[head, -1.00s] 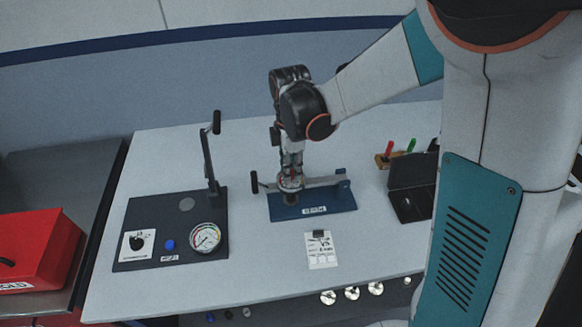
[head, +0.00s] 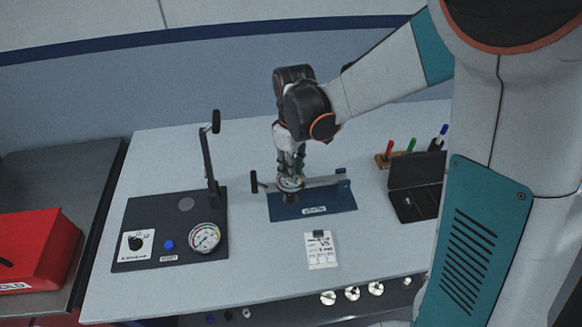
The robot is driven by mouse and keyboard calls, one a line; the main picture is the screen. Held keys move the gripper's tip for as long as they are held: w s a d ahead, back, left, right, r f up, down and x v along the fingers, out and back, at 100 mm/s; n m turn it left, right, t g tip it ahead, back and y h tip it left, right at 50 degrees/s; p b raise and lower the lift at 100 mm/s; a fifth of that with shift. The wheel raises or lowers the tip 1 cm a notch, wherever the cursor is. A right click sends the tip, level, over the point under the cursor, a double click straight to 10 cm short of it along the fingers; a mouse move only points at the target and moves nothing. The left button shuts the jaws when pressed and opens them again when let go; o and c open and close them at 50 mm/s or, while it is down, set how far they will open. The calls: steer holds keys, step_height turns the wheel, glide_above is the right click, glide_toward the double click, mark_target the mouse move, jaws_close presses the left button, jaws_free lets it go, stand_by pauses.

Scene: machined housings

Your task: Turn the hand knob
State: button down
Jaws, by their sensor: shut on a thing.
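The hand knob is on the blue fixture base (head: 328,208) in the middle of the table, below my gripper, and is mostly hidden by the fingers. My gripper (head: 290,184) points down over the left part of this fixture and is shut on the knob. A dark round post (head: 290,198) shows just under the fingertips. A grey bar (head: 322,183) runs from the gripper to a blue upright at the fixture's right end. A black handle (head: 254,181) stands at the fixture's left end.
A dark panel (head: 137,208) with a gauge (head: 204,237), a blue button, a black selector and an upright lever (head: 208,155) stands on the left. A paper tag (head: 320,250) lies in front. An open black case (head: 413,190) and a pen holder (head: 388,160) are on the right.

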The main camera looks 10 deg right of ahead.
steer(key=m, duration=0.4)
steer(key=shift+m, duration=0.3)
steer(key=m, duration=0.3)
steer(key=shift+m, duration=0.3)
steer(key=m, duration=0.4)
steer(key=shift+m, duration=2.1)
steer(key=c, duration=1.5)
jaws_free()
steer(key=shift+o, duration=0.2)
steer(key=shift+r, duration=0.1)
